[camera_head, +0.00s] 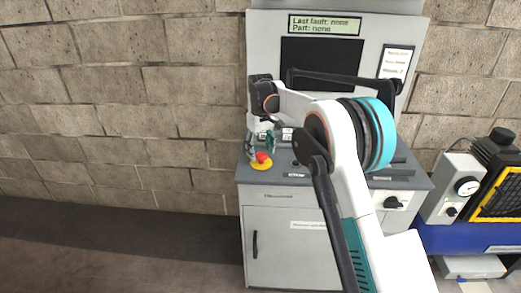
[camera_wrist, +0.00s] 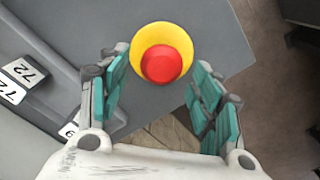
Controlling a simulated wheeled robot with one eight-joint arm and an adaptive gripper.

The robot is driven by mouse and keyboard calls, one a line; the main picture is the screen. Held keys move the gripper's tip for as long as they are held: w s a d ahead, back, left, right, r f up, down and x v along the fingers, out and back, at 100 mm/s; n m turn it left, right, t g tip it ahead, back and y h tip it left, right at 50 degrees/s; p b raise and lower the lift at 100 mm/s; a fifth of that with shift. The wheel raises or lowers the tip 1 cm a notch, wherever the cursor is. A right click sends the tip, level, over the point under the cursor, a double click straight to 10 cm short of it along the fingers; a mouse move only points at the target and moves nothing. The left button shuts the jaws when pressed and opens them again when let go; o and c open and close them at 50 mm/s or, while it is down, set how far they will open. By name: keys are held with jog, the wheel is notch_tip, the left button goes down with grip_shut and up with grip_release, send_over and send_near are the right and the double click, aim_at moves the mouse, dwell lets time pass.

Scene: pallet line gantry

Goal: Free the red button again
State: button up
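The red button (camera_wrist: 161,64) sits on a round yellow base (camera_wrist: 162,35) on the grey console top. In the head view the red button (camera_head: 263,157) is at the console's front left corner. My gripper (camera_wrist: 160,88) is open, with its teal finger pads on either side of the button. In the head view my gripper (camera_head: 260,143) hangs just above and behind the button. I cannot tell whether the pads touch the yellow base. Nothing is held between the fingers.
The grey console (camera_head: 270,222) has a dark screen (camera_head: 320,66) and a display reading "Last fault: none". A rotary switch (camera_head: 393,203) is on its front right. A brick wall (camera_head: 130,100) is behind; floor at left is clear.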

aim_at(261, 154)
notch_tip(261, 154, up, 12)
dwell(0.6)
